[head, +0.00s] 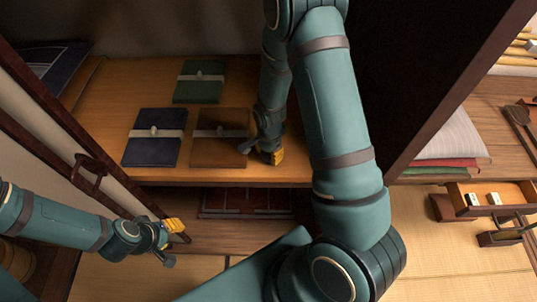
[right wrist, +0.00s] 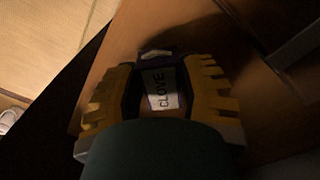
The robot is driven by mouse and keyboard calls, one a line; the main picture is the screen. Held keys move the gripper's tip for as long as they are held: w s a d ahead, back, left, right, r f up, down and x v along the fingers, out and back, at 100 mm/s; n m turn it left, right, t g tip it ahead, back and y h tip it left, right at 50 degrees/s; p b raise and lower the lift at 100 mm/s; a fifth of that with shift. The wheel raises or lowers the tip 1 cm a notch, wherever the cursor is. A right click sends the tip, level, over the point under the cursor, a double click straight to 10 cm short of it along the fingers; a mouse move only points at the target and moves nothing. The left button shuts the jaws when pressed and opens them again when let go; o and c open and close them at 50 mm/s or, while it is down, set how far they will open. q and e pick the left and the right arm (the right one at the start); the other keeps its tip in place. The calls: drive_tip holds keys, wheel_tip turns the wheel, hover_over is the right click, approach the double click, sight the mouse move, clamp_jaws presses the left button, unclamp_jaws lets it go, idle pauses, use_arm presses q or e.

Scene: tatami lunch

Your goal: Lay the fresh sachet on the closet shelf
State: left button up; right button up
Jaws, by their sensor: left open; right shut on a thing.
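The closet shelf (head: 115,88) is a light brown wooden board in the head view. My right gripper (head: 267,155) is low at the shelf's front, right of the brown folded packet. In the right wrist view my right gripper (right wrist: 159,72) is shut on a small dark purple sachet with a white label (right wrist: 160,89) reading CLOVE. The sachet is hidden in the head view, and I cannot tell whether it touches the wood. My left gripper (head: 173,238) is open and empty by the sliding door, below the shelf.
Green (head: 199,83), navy (head: 154,137) and brown (head: 219,138) banded packets lie on the shelf. A dark bundle (head: 48,62) lies at the back left. The sliding door (head: 62,125) with a dark handle stands left; a dark upright panel (head: 455,90) stands right. A small open drawer (head: 490,195) is further right.

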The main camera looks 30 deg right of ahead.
drive_tip(key=shift+f, duration=0.9)
drive_tip(key=shift+r, duration=0.1)
drive_tip(key=o, duration=0.4)
drive_tip(key=shift+f, duration=0.2)
drive_tip(key=o, duration=0.4)
drive_tip(key=shift+r, duration=0.1)
